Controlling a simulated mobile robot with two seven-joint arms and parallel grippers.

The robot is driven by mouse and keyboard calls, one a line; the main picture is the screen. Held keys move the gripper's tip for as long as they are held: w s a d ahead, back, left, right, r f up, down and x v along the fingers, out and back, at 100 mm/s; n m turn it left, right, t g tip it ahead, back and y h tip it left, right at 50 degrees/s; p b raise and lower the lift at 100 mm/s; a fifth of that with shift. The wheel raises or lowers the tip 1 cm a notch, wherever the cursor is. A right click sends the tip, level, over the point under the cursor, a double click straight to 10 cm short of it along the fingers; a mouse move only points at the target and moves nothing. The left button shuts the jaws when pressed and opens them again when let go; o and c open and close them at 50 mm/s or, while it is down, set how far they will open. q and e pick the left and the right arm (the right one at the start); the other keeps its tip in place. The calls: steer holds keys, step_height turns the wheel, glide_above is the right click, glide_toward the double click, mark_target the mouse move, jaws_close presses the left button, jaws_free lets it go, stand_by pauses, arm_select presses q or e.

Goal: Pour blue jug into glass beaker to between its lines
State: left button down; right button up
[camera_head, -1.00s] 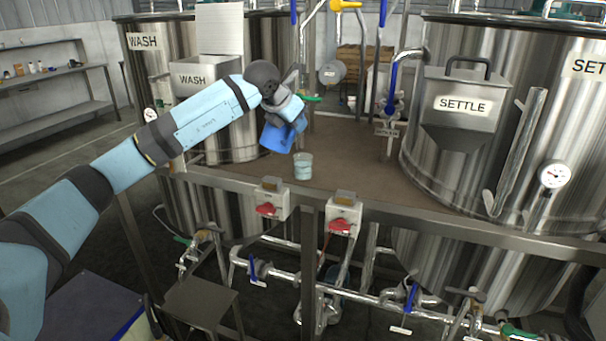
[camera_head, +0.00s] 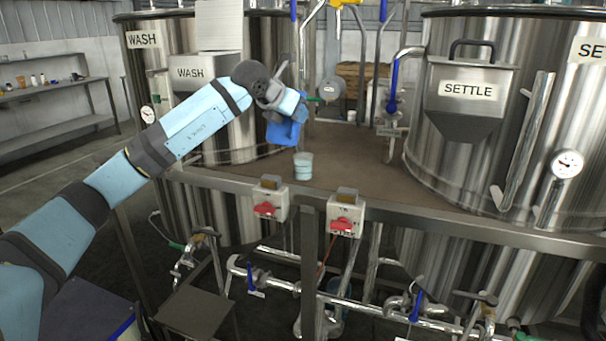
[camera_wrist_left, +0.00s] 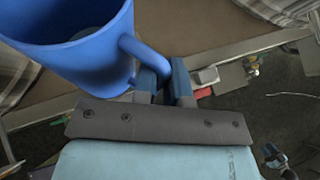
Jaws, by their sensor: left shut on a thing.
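The blue jug (camera_head: 284,132) hangs over the brown deck between the tanks, close to upright in the head view. My left gripper (camera_head: 291,108) is shut on its handle; in the left wrist view the fingers (camera_wrist_left: 168,78) close around the handle of the jug (camera_wrist_left: 85,62). The jug's open top shows there, with a pale grey patch inside. The glass beaker (camera_head: 303,167) stands upright on the deck, just below and right of the jug, apart from it. Pale blue liquid shows in the beaker; its lines are too small to read. My right gripper is out of view.
A WASH tank (camera_head: 165,50) stands at left and a SETTLE tank (camera_head: 555,120) at right. The deck's metal front rail (camera_head: 400,213) carries two boxes with red switches (camera_head: 268,208). Bare deck (camera_head: 345,155) lies right of the beaker.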

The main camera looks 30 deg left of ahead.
arm_select(q)
steer(key=shift+w+t+b, duration=0.15)
steer(key=shift+t+b, duration=0.45)
steer(key=shift+b, duration=0.65)
steer(key=shift+w+d+f+t+h+b, duration=0.15)
steer(key=shift+t+h+b, duration=0.25)
steer(key=shift+b, duration=0.9)
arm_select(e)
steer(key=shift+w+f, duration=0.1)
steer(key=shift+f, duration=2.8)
arm_select(q)
steer(key=shift+r+p, duration=1.3)
steer(key=shift+r, duration=0.65)
steer(key=shift+r+p, duration=0.4)
steer(key=shift+r, duration=0.35)
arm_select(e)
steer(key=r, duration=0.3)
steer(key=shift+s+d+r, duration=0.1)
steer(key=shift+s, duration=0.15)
arm_select(q)
steer(key=shift+r, duration=0.1)
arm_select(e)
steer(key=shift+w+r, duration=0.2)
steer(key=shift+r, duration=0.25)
